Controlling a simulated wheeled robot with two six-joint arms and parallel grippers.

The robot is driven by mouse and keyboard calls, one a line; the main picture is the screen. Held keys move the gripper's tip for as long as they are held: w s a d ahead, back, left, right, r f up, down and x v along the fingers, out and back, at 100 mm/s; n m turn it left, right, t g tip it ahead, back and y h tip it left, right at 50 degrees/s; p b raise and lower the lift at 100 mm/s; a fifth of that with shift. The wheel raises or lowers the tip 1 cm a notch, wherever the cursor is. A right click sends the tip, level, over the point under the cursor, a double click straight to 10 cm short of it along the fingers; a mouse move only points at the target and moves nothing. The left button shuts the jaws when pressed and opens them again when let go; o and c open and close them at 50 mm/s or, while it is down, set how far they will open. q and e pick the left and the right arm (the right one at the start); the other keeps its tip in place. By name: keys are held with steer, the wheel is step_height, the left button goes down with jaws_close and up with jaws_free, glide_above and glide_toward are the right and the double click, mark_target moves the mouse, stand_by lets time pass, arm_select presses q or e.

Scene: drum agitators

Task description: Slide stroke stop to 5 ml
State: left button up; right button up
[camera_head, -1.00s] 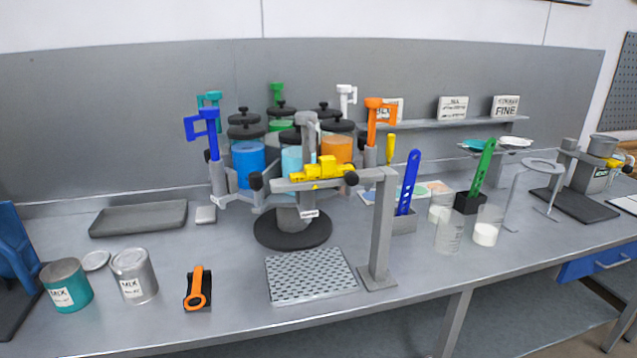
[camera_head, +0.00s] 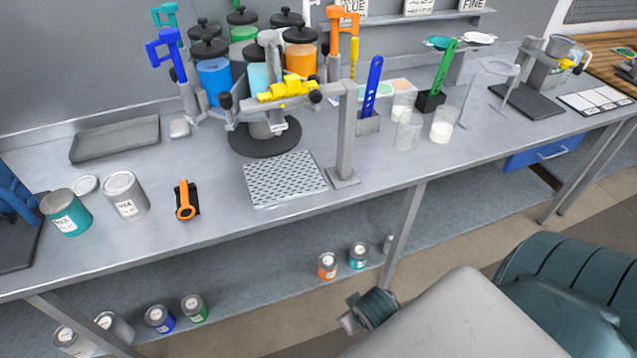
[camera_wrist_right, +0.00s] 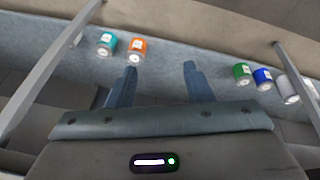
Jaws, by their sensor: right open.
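The drum agitator dispenser stands on the grey bench, with lidded canisters around its column. Yellow parts (camera_head: 287,90), apparently including the stroke stop, sit on its horizontal grey bar, which has black knobs at its ends. The bar joins an upright grey post (camera_head: 346,135) at the right. Scale marks such as 5 ml are too small to read. My right gripper (camera_wrist_right: 160,80) is open and empty in the right wrist view, pointing toward the lower shelf, away from the yellow parts. My right arm shows at the bottom right of the head view. My left gripper is not in view.
A perforated plate (camera_head: 285,179) lies before the dispenser. An orange-handled tool (camera_head: 186,200), a teal can (camera_head: 66,212) and a silver can (camera_head: 124,196) stand left of it. Blue (camera_head: 373,88) and green (camera_head: 437,75) spatulas stand right. Several cans sit on the lower shelf (camera_head: 260,275).

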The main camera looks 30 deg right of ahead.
step_height(320, 180, up, 11)
steer(key=w+t+p, duration=0.1)
steer(key=w+t, duration=0.1)
steer(key=w, duration=0.1)
steer(key=t+h+b, duration=0.3)
steer(key=t, duration=0.9)
glide_toward(318, 100)
steer(key=shift+m, duration=0.3)
steer(key=p+x, duration=0.2)
steer(key=x, duration=0.5)
steer(key=shift+w+r, duration=0.1)
steer(key=shift+w, duration=0.2)
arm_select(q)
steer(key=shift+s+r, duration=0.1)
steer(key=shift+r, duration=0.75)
arm_select(e)
steer(key=shift+w+d, duration=0.2)
steer(key=shift+w, duration=0.5)
steer(key=shift+c, duration=0.4)
jaws_close()
arm_select(q)
steer(key=shift+p, duration=0.3)
